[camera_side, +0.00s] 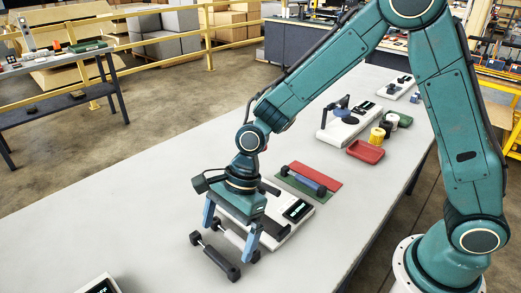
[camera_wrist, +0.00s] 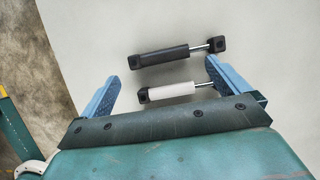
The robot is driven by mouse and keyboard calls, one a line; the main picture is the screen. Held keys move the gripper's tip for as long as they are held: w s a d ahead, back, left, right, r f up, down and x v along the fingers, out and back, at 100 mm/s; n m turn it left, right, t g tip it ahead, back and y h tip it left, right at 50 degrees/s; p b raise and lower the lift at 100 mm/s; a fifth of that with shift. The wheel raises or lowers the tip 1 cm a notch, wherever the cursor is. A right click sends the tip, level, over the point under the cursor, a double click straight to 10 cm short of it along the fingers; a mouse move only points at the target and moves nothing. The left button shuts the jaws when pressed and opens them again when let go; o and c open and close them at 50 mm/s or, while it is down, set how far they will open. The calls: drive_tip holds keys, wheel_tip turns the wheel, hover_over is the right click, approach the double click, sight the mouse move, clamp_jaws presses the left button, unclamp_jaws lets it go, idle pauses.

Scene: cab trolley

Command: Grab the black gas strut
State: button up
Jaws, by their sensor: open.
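The black gas strut (camera_wrist: 165,55) lies on the pale table, with a thin silver rod and black end fittings; in the side view it shows in front of my gripper (camera_side: 229,243). A white gas strut (camera_wrist: 172,90) lies roughly parallel to it, closer to my gripper. My gripper (camera_wrist: 163,70) is open and empty, one blue finger on each side. In the wrist view the white strut lies in the span between the fingers, and the black strut lies just beyond the fingertips. I cannot tell the exact height of the fingertips above the table.
A white device with a dark display (camera_side: 298,210) stands right behind my gripper. Beyond it, a blue-grey strut (camera_side: 307,179) lies by a red mat (camera_side: 315,174) and a green one. A red tray (camera_side: 365,152) and yellow can (camera_side: 377,136) stand farther back. The table's left is mostly clear.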

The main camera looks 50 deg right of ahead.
sight(222, 259)
drive_tip(key=shift+a+f, duration=0.1)
drive_tip(key=shift+f, duration=0.2)
drive_tip(key=shift+x, duration=2.6)
drive_tip(key=shift+s, duration=0.1)
drive_tip(key=shift+c, duration=0.2)
drive_tip(key=c, duration=0.8)
drive_tip(key=shift+r, duration=0.2)
wheel_tip(222, 259, up, 20)
drive_tip(key=shift+f, duration=0.15)
